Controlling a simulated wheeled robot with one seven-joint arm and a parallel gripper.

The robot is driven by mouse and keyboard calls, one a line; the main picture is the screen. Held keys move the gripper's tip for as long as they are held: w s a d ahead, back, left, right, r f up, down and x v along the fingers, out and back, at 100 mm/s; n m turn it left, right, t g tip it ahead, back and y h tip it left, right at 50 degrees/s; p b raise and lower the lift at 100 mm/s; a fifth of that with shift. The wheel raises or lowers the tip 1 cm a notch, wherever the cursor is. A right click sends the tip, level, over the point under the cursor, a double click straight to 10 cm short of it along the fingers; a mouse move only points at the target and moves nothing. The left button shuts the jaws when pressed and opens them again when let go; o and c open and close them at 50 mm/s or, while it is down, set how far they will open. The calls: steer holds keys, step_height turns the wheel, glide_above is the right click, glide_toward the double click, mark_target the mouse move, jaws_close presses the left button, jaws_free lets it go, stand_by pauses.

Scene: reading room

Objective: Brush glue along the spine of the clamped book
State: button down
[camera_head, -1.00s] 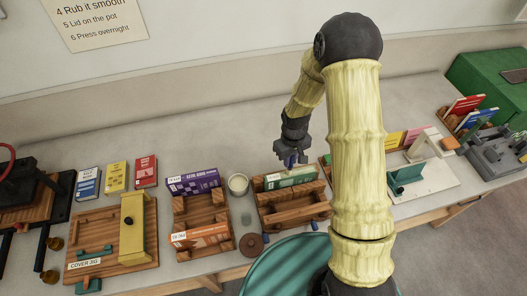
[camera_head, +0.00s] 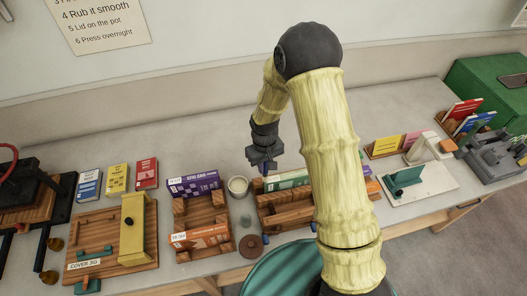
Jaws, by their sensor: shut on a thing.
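The clamped book (camera_head: 289,179), with a green spine and white label, lies in a wooden clamp (camera_head: 268,216) near the middle of the bench. My arm hides the right part of both. My gripper (camera_head: 264,169) is above the left end of the book, toward the pot. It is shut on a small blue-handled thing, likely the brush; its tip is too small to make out. A whitish open pot (camera_head: 238,187) stands just left of the clamp. A dark reddish round lid (camera_head: 251,245) lies in front of it.
A second wooden holder (camera_head: 196,218) with purple and orange books stands left of the pot. The cover jig (camera_head: 95,240) is further left, with small books behind it. A white board with a green piece (camera_head: 407,181) is at right. Bare bench lies behind my gripper.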

steer(key=r+p, duration=0.4)
steer(key=r, duration=0.3)
steer(key=shift+d+r, duration=0.15)
steer(key=shift+d, duration=0.05)
steer(key=shift+r, duration=0.2)
steer(key=shift+w, duration=0.2)
steer(key=shift+s+a, duration=0.15)
steer(key=shift+s, duration=0.05)
steer(key=shift+f, duration=0.1)
